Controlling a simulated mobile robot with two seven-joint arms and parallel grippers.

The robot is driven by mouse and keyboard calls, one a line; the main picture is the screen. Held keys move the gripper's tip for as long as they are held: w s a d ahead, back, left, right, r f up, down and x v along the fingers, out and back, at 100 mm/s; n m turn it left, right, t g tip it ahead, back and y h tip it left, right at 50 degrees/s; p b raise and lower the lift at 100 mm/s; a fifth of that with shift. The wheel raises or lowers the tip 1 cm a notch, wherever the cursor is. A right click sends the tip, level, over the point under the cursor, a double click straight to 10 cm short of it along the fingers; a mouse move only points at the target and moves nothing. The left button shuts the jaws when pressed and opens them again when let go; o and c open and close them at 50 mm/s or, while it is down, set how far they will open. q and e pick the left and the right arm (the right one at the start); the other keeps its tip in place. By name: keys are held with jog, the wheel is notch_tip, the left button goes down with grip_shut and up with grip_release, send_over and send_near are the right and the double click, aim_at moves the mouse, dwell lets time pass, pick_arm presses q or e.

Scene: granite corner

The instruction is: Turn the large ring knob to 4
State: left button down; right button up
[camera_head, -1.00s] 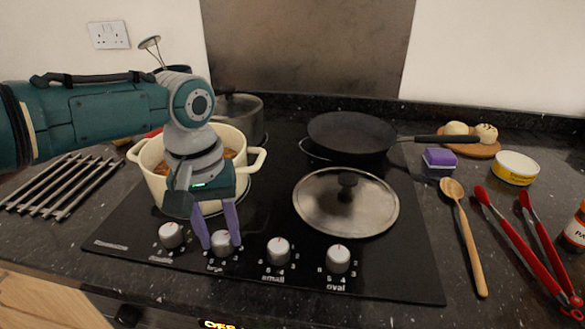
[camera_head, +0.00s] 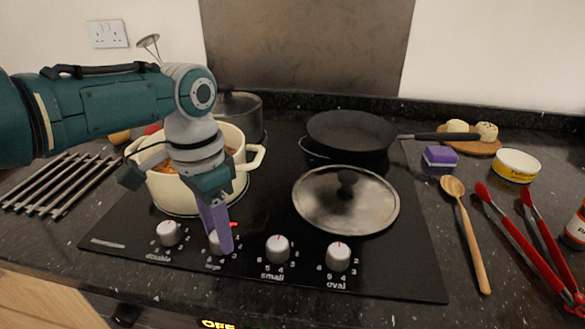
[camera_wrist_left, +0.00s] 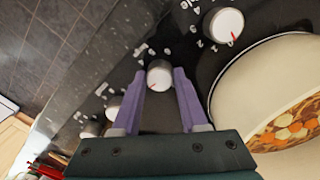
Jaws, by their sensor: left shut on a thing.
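The large ring knob (camera_head: 213,244), a silver knob second from the left in the hob's front row, is partly hidden by my left gripper (camera_head: 222,249) in the head view. In the left wrist view the same knob (camera_wrist_left: 159,74) sits between the two purple fingertips of the left gripper (camera_wrist_left: 160,77). The fingers are shut on it from both sides. A small red mark shows on the knob's lower left edge there; I cannot read which number it points at. My right gripper is not in view.
The cream pot of stew (camera_head: 247,178) stands close behind the left gripper. The double knob (camera_head: 168,233), small knob (camera_head: 277,249) and oval knob (camera_head: 338,257) flank the held one. A lid (camera_head: 346,201) lies right of the gripper. A red glow shows on the hob behind the knob.

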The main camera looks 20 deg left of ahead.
pick_arm(q)
jog(key=m+b, duration=0.1)
jog(key=m, duration=0.5)
jog(key=shift+m, duration=0.3)
jog(key=m, duration=0.6)
jog(key=shift+w+y+b, duration=0.1)
jog(key=shift+y+b, duration=0.2)
jog(key=shift+m, duration=0.3)
jog(key=shift+d, duration=0.1)
jog(key=shift+c, duration=2.2)
grip_release()
notch_tip(320, 180, up, 10)
jog(key=p, duration=0.1)
jog(key=shift+w+p, duration=0.25)
jog(key=shift+p, duration=0.15)
